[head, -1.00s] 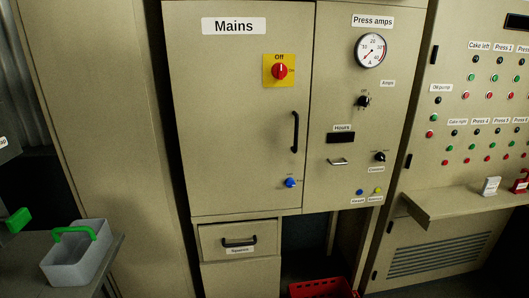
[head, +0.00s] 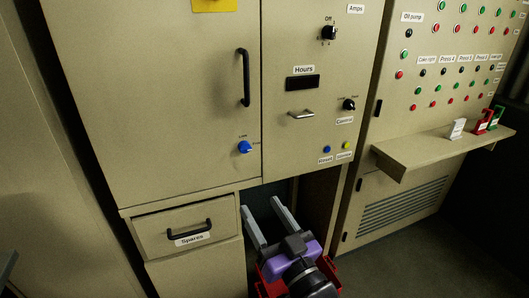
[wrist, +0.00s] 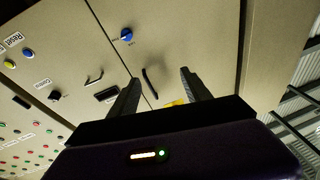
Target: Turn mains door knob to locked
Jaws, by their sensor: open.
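The mains door (head: 150,90) is a beige cabinet door with a black handle (head: 244,78). Its blue door knob (head: 244,147) sits low near the door's right edge, with small labels beside it too small to read surely. In the wrist view the blue knob (wrist: 127,34) shows upside down, beyond and above the fingers. My gripper (head: 264,218) is open and empty, below and a little right of the knob, apart from it. It also shows in the wrist view (wrist: 158,85).
A spares drawer (head: 187,228) is below the door. A red crate (head: 331,270) is on the floor behind my gripper. A shelf (head: 440,148) with several tags juts out at the right. The space before the door is clear.

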